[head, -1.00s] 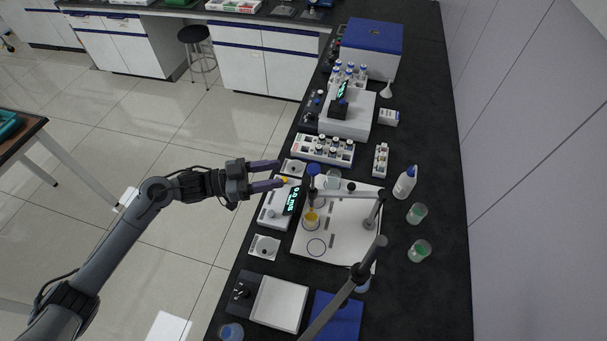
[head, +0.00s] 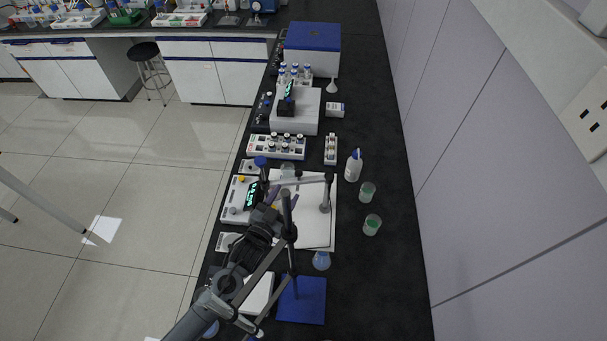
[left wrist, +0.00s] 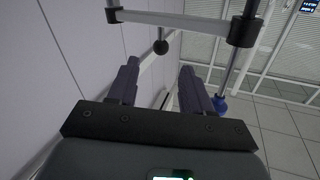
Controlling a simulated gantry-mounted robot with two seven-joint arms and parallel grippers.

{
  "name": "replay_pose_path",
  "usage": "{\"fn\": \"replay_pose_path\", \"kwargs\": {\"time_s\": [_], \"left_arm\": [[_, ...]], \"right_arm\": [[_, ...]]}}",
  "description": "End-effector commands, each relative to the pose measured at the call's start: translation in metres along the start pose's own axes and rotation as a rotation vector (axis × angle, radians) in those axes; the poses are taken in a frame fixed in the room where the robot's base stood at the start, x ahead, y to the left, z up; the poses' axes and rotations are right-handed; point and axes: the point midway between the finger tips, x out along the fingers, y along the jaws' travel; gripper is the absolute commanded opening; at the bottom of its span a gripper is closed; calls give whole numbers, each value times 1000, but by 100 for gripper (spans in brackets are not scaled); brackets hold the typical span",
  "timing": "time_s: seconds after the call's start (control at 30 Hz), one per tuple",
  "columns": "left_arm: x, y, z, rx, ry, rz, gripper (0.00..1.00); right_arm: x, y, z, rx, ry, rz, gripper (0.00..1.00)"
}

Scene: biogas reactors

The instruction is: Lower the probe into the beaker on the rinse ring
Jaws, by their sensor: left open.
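The probe's blue cap (head: 260,161) stands above the meter, at the end of a horizontal bar (head: 295,182) held by an upright post (head: 325,195). My left gripper (head: 281,198) is open over the white board (head: 317,220), just in front of that bar. In the left wrist view, its two dark fingers (left wrist: 160,78) are apart with nothing between them. A horizontal bar crosses beyond them, and a blue knob (left wrist: 220,105) shows right of the right finger. The beaker is mostly hidden behind my left gripper, with only a bit of yellow showing. The rinse ring is hidden too.
Another stand's dark upright (head: 290,235) and blue base (head: 302,300) are close beside my left forearm. The meter (head: 238,200) is left of the board. The bench's right strip is mostly clear.

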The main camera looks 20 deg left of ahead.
Motion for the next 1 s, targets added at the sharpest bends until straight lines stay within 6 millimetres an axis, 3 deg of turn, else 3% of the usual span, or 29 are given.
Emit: {"fn": "replay_pose_path", "kwargs": {"time_s": [0.5,0.7,1.0], "left_arm": [[79,0,-2,-1,4,2,50],[92,0,-1,-1,3,3,50],[95,0,-1,-1,3,4,50]], "right_arm": [[-7,-2,-4,5,4,-6,43],[-7,-1,-4,3,4,-4,43],[-7,1,-3,-5,2,3,43]]}}
